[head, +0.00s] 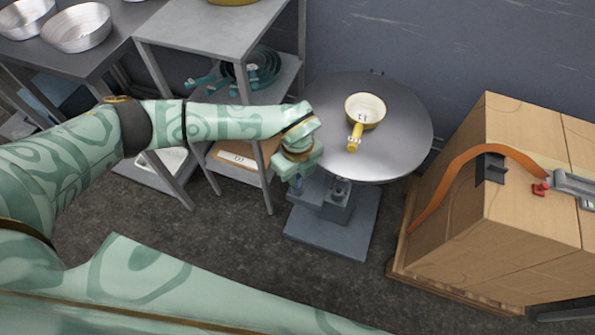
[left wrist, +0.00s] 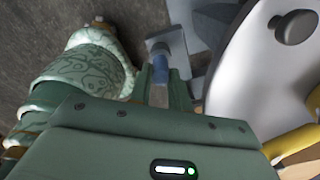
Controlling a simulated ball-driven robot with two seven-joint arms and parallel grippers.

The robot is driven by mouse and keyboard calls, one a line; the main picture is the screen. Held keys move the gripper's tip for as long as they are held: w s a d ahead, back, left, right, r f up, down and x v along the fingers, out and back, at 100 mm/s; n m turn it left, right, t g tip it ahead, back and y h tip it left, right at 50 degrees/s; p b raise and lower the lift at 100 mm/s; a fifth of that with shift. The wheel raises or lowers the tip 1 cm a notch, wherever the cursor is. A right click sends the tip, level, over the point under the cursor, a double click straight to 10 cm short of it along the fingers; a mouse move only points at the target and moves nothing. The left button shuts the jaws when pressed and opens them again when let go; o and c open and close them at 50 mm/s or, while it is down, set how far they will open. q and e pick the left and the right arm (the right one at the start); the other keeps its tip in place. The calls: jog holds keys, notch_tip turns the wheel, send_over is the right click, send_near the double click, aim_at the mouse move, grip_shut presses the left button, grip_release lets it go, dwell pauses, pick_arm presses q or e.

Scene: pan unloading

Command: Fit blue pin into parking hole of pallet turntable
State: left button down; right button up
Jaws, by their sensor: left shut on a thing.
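My left gripper (head: 297,184) points down beside the near left edge of the grey round turntable (head: 405,130). It is shut on the blue pin (head: 298,188), which shows small below the jaws. In the left wrist view, the blue pin (left wrist: 178,66) sits at the gripper's fingertips (left wrist: 162,74). The turntable (left wrist: 235,85) fills the right of that view, close to the fingers. A small grey bracket (left wrist: 165,45) lies just past the pin. I cannot make out the parking hole or whether the pin touches anything. My right gripper is not in view.
A yellow pan (head: 364,108) with a pale inside lies on the turntable, its handle toward me. A wooden crate (head: 500,190) with an orange strap stands at the right. Metal shelves (head: 200,30) with pans stand at the left. The turntable's grey base (head: 330,235) rests on dark floor.

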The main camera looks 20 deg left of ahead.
pick_arm(q)
jog(key=shift+f, duration=0.1)
jog(key=c, duration=1.2)
grip_release()
jog(key=shift+c, duration=0.2)
notch_tip(320, 180, up, 16)
jog(key=p, duration=0.5)
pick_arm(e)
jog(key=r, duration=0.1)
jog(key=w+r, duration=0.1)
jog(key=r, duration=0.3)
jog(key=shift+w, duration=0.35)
